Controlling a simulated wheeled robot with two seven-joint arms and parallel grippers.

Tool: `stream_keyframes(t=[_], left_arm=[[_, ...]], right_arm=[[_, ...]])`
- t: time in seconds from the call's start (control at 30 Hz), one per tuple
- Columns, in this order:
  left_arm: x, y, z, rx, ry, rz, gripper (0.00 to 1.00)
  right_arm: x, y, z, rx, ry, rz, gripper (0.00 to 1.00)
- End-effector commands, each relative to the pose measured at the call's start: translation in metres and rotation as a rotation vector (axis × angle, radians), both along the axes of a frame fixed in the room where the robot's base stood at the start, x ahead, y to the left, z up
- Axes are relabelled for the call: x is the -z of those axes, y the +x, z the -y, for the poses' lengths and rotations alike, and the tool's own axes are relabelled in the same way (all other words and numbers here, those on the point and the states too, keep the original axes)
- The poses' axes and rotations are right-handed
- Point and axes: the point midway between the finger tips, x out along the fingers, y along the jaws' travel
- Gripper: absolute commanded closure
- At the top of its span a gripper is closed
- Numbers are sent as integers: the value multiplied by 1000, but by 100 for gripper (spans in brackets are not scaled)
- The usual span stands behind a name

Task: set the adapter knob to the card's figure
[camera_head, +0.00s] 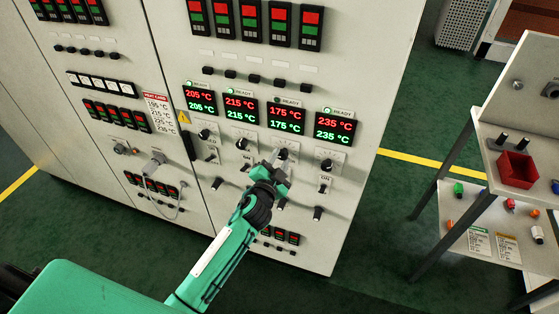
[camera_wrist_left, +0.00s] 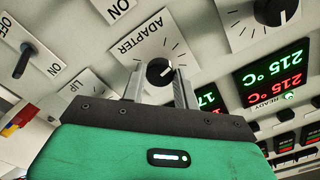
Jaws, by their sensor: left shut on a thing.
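My left gripper (camera_head: 281,157) reaches the third dial from the left on the cabinet front, below the display (camera_head: 287,117) that reads 175 °C in both red and green. In the left wrist view, its two fingers are shut on the black adapter knob (camera_wrist_left: 159,72), one on each side. The dial plate (camera_wrist_left: 147,45) is labelled ADAPTER and appears upside down. A white mark shows on the knob. The heat card (camera_head: 159,113) hangs to the left with several temperature lines, too small to read surely. My right gripper is not in view.
Neighbouring displays read 205 °C (camera_head: 200,101), 215 °C (camera_head: 240,108) and 235 °C (camera_head: 334,127), each above its own knob. Toggle switches (camera_wrist_left: 24,60) sit close to the gripper. A shelf rack with a red bin (camera_head: 517,170) stands at the right, across open green floor.

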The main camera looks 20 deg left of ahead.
Motion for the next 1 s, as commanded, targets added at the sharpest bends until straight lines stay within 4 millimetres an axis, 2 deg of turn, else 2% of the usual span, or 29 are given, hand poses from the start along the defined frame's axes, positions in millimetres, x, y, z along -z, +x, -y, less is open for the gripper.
stream_keyframes(t=[1.0], left_arm=[[-1, 0, 0, 1, 966, 31, 92]], right_arm=[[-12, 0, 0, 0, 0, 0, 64]])
